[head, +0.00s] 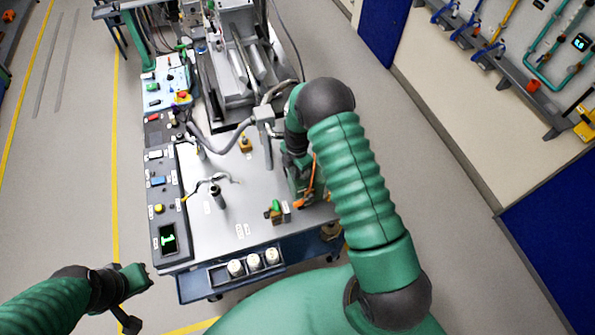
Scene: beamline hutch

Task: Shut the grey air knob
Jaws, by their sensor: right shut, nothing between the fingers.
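I cannot pick out the grey air knob for certain; it may be small or hidden behind my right arm. A small brass valve with a green handle (276,206) sits near the bench's front edge. My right gripper (301,200) is at the bench's right front, just right of that valve, pointing down. It is shut and empty, partly covered by my own arm. My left gripper (141,296) is off the bench, left of its front corner, and its finger opening is unclear.
The grey bench top (235,220) carries a dark post (217,195) and a brass fitting (246,143). A control panel (170,205) lines its left side. White cups (254,262) stand in a front tray. Open floor lies right of the bench, before a wall rail.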

